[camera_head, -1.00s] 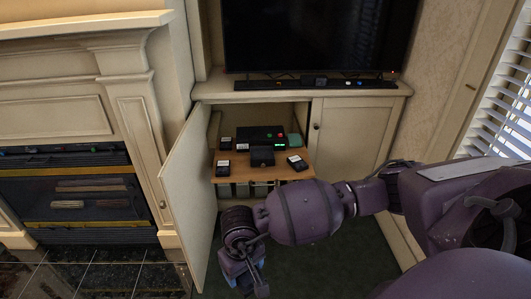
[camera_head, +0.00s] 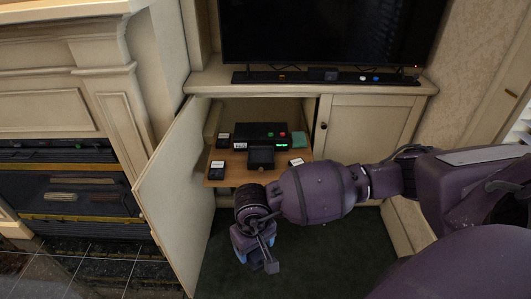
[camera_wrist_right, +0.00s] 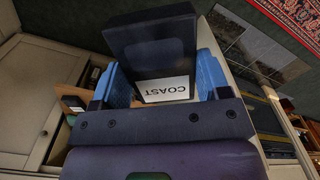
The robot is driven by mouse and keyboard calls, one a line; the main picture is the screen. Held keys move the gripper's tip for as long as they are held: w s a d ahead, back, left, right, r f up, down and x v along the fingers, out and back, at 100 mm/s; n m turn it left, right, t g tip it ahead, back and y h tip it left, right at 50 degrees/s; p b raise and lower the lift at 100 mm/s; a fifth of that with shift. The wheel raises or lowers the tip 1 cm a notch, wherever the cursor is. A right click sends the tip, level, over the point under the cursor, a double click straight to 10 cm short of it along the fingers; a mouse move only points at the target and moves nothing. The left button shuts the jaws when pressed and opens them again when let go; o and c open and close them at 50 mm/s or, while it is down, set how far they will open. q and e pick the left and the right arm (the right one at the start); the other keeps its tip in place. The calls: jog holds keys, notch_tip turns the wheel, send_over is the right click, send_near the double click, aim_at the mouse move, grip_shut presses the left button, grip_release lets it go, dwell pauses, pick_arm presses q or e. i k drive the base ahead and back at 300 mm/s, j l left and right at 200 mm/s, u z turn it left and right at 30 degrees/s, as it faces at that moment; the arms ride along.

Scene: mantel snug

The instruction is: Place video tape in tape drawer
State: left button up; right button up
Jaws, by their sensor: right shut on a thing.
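A black video tape labelled COAST (camera_wrist_right: 152,45) is between the blue fingers of my right gripper (camera_wrist_right: 165,78) in the right wrist view. The gripper is shut on it. In the head view my right gripper (camera_head: 256,252) hangs low in front of the open cabinet, below and apart from the pull-out wooden shelf (camera_head: 232,183); the held tape cannot be made out there. No tape drawer can be clearly made out; the space under the shelf is dark and partly hidden by my arm. My left gripper is not in view.
A black player (camera_head: 256,132) and several small labelled black boxes, one at the shelf's front left (camera_head: 217,170), occupy the shelf. The open left cabinet door (camera_head: 172,190) stands out left of my gripper. The right door (camera_head: 367,135) is closed. Dark green carpet (camera_head: 325,262) is clear.

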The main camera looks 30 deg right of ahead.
aim_at(261, 158)
jog(key=i+l, duration=0.15)
jog(key=l, duration=0.25)
jog(key=i+l, duration=0.15)
jog(key=l, duration=0.25)
jog(key=i+l, duration=0.2)
jog(key=l, duration=0.2)
jog(key=i+l, duration=0.15)
jog(key=l, duration=0.25)
